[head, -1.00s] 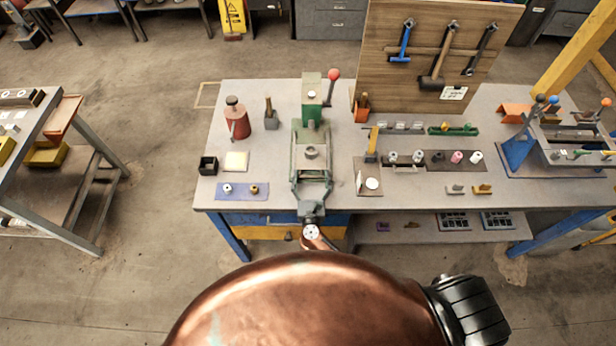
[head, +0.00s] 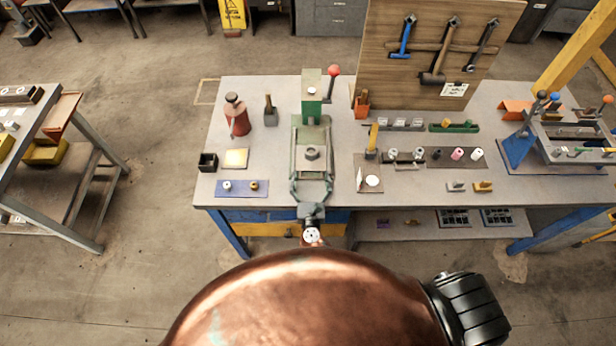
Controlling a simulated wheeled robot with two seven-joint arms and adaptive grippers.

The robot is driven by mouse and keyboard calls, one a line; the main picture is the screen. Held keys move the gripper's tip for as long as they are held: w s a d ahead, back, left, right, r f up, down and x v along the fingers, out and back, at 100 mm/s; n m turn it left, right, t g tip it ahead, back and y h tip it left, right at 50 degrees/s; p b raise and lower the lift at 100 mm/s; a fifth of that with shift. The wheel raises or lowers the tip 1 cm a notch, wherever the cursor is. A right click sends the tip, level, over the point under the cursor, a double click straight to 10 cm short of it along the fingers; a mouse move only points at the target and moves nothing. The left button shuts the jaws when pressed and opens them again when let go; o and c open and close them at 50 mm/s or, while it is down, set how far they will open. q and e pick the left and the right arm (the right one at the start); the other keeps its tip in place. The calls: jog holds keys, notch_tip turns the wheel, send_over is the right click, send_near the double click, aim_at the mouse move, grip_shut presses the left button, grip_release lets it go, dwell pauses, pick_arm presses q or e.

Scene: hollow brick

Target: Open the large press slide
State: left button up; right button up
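The large press is a green post (head: 312,100) with a red-ball lever, near the left of the bench. Its grey-green slide (head: 311,133) runs from the post toward the bench's front edge and carries a small round grey piece (head: 311,153). A U-shaped handle (head: 294,190) sticks out at the slide's front end. My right gripper (head: 311,207) is at the middle of this handle, reaching in from the front, and looks shut on it. Its fingertips are small and partly hidden. My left gripper is out of view.
A purple mat (head: 242,189) with small parts and a red oil can (head: 237,116) stand left of the press. An upright tool board (head: 432,50) stands behind. A smaller fixture (head: 560,145) is at the right. My copper-coloured body part covers the bottom.

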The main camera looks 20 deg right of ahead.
jog(key=o, duration=0.3)
jog(key=shift+o, duration=0.2)
jog(key=shift+s, duration=0.15)
jog(key=v, duration=1.1)
jog(key=shift+s, duration=0.35)
jog(key=shift+a+r, duration=0.1)
